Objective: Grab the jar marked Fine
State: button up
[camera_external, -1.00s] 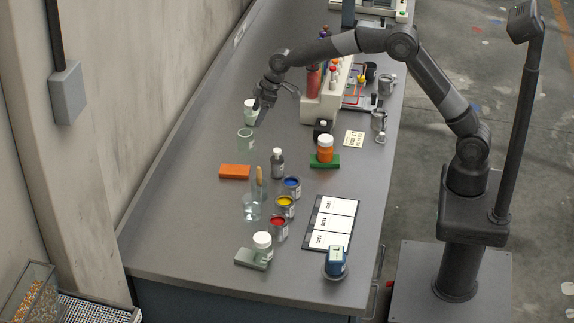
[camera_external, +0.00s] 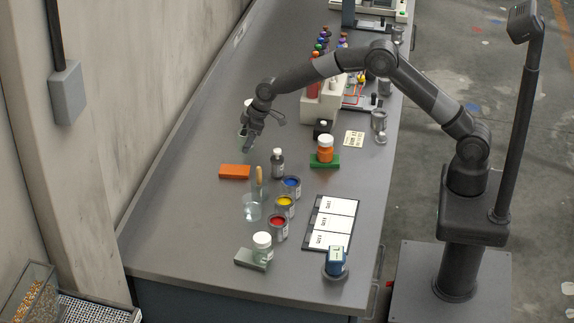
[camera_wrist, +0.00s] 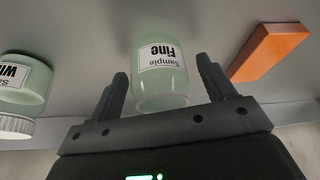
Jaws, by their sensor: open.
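The jar marked Fine (camera_wrist: 160,72) is pale green and translucent, with a white label that reads "Sample Fine" upside down in the wrist view. My gripper (camera_wrist: 164,78) is open, with one finger on each side of the jar in that view. No contact shows, and I cannot tell how much height is left between them. In the external view my gripper (camera_external: 248,144) is over the jar's spot and hides most of the jar. No lid shows on this jar.
A similar pale green jar (camera_wrist: 22,85) with a white lid and a partly cut-off label is at the left of the wrist view. An orange block (camera_wrist: 270,51) is at the right. A dark bottle (camera_external: 277,163), paint cans and a glass beaker (camera_external: 251,208) stand nearer the camera.

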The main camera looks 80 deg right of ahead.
jog(key=shift+w+a+f, duration=0.1)
jog(key=shift+w+f, duration=0.05)
jog(key=shift+f, duration=0.3)
jog(key=shift+c, duration=0.6)
jog(key=c, duration=1)
jog(key=shift+o, duration=0.2)
jog(key=shift+r, duration=0.15)
